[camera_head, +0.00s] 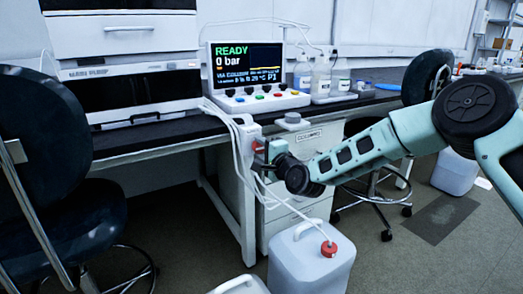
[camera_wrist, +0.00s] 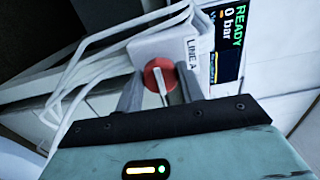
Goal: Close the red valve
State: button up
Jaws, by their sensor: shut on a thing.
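The red valve (camera_wrist: 150,77) is a round red knob with a pale bar across its face, on a white box (camera_wrist: 152,45) labelled LINE A in the wrist view. The pale bar runs nearly up and down in that view, slightly tilted. My gripper (camera_wrist: 160,80) has one grey finger on each side of the knob and is shut on it. In the head view my gripper (camera_head: 266,158) reaches the white box (camera_head: 247,132) at the bench's front edge and mostly hides the knob.
A screen (camera_head: 247,64) on the bench reads READY and 0 bar. White tubes hang beside the valve box. A white jug (camera_head: 310,262) with a red cap stands on the floor below my arm. Dark chairs stand at left (camera_head: 45,150) and behind my arm.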

jog(key=o, duration=1)
jog(key=p+v, duration=0.3)
jog(key=v, duration=1.4)
jog(key=shift+s+d, duration=0.15)
jog(key=shift+d, duration=0.05)
